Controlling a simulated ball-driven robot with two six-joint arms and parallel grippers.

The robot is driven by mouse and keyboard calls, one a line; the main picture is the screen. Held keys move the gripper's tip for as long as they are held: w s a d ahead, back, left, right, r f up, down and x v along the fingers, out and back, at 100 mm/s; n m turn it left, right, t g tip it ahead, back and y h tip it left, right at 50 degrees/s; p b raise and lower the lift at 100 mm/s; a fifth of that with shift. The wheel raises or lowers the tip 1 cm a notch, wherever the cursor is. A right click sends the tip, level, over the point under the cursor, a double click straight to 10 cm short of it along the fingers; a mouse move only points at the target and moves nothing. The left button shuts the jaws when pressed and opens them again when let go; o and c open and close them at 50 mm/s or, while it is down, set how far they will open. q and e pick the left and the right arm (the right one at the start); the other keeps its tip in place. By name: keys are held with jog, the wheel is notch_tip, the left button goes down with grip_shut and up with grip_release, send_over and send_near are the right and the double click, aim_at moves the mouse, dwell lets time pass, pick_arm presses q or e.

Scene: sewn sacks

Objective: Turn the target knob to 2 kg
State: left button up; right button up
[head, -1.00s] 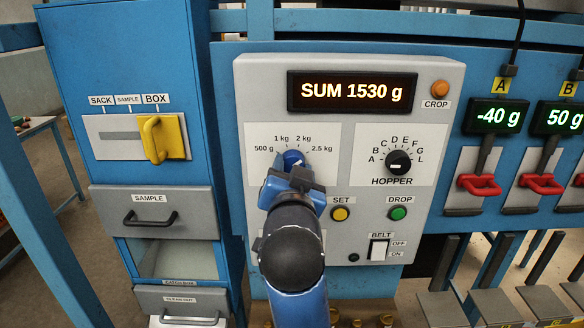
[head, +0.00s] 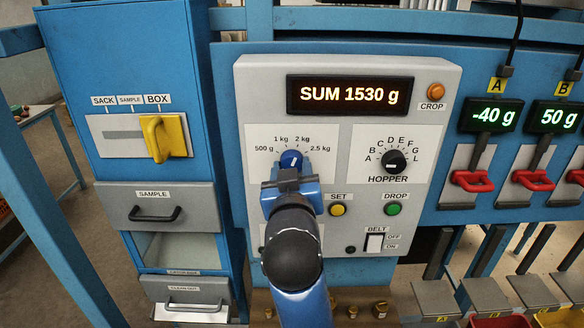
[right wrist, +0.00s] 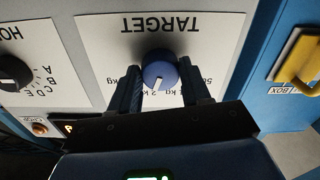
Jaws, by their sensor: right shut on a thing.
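The target knob (head: 291,160) is a round blue dial with a white pointer line, on a white scale marked 500 g, 1 kg, 2 kg and 2.5 kg. In the right wrist view, which is upside down, the knob (right wrist: 159,70) sits between the two dark fingers. Its pointer there runs down and slightly left, towards the 2 kg mark. My right gripper (head: 289,180) is at the knob from below, shut on it, and hides the lower part of the scale. The fingers of my right gripper (right wrist: 162,92) also show in the right wrist view. My left gripper is out of view.
The display (head: 349,94) reads SUM 1530 g. The hopper knob (head: 394,162) is right of the target knob. The SET button (head: 337,210), DROP button (head: 393,209) and belt switch (head: 375,242) are below. A yellow handle (head: 155,138) is at the left.

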dwell(0.3)
jog(key=o, duration=1)
jog(key=shift+o, duration=0.2)
jog(key=s+b, duration=0.3)
jog(key=s, duration=0.7)
jog(key=shift+s, duration=0.4)
jog(key=shift+r, duration=0.1)
